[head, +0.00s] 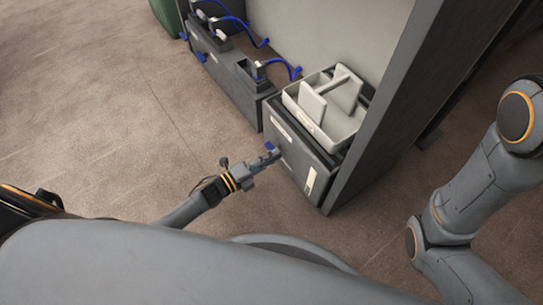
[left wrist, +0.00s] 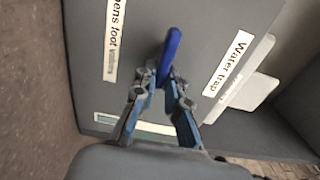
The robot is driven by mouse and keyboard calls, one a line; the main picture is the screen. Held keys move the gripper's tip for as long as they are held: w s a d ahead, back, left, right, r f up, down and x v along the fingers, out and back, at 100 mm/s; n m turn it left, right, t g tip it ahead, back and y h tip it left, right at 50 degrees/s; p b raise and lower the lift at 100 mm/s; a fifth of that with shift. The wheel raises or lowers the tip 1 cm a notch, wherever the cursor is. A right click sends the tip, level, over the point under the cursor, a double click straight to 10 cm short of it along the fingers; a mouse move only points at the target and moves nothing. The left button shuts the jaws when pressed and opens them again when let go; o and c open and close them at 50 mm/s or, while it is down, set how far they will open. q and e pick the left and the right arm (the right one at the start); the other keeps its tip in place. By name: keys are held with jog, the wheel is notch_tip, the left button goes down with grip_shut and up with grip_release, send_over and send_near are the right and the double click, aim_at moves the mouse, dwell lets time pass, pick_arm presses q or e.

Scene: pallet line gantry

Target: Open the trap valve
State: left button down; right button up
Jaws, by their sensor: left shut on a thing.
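The trap valve shows as a blue lever (left wrist: 172,52) on the front of a dark grey box (left wrist: 140,35), beside a label reading "Water trap" (left wrist: 229,64). In the head view the blue lever (head: 270,146) is small at the front of the dark box (head: 296,158). My left gripper (left wrist: 162,82) is shut on the blue lever, with its fingertips on either side of the lever's near end. In the head view my left gripper (head: 262,161) reaches in from the left to the box front. My right gripper is out of the picture.
A light grey caddy (head: 322,103) sits on top of the box. A tall dark panel (head: 385,110) stands right of it. Blue hoses (head: 280,66) run over a low bench farther back. The brown floor left of the box is clear.

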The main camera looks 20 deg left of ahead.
pick_arm(q)
jog(key=shift+f, duration=0.1)
jog(key=c, duration=1.4)
grip_release()
jog(key=v, duration=1.2)
